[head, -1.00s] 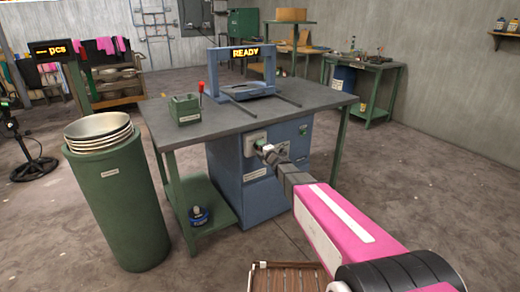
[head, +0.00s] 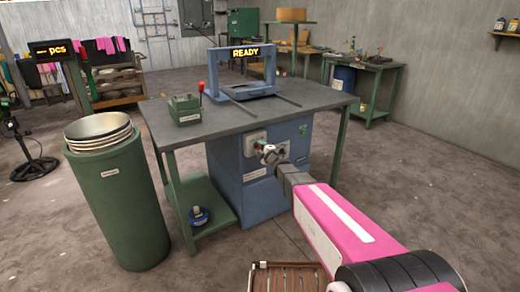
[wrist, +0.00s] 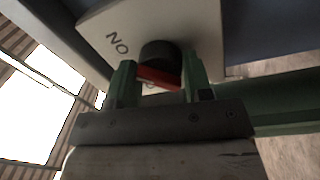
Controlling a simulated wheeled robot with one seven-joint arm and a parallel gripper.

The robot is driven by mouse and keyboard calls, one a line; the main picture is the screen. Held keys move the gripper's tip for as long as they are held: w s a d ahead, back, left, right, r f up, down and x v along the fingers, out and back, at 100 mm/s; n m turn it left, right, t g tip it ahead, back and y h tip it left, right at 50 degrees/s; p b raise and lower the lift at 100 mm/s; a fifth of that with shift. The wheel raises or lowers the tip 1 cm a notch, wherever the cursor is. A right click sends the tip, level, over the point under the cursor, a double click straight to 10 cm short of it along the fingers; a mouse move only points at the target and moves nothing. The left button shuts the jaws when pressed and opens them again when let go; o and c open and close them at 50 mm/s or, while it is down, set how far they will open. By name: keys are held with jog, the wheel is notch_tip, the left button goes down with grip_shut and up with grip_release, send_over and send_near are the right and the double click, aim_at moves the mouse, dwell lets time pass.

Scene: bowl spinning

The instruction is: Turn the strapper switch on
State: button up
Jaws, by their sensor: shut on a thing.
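The strapper (head: 240,165) is a blue cabinet set under the grey table, with a blue arch above the tabletop showing a lit "READY" sign (head: 245,52). Its switch plate (head: 254,137) is pale, on the cabinet's front. In the wrist view, the plate (wrist: 205,25) carries the letters "ON", seen upside down. The switch there is a dark round knob (wrist: 159,52) with a red handle (wrist: 157,77). My gripper (wrist: 158,80) has its green fingers on either side of the red handle and is shut on it. In the head view, my gripper (head: 264,149) covers part of the switch.
The grey tabletop (head: 200,135) overhangs the switch. A green box with a red lever (head: 184,107) stands on it. A green drum (head: 120,195) topped with stacked metal bowls (head: 97,127) stands at the left. A blue roll (head: 198,214) lies on the low shelf. Floor at the right is clear.

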jog(key=o, duration=0.9)
jog(key=shift+f, duration=0.1)
jog(key=v, duration=1.1)
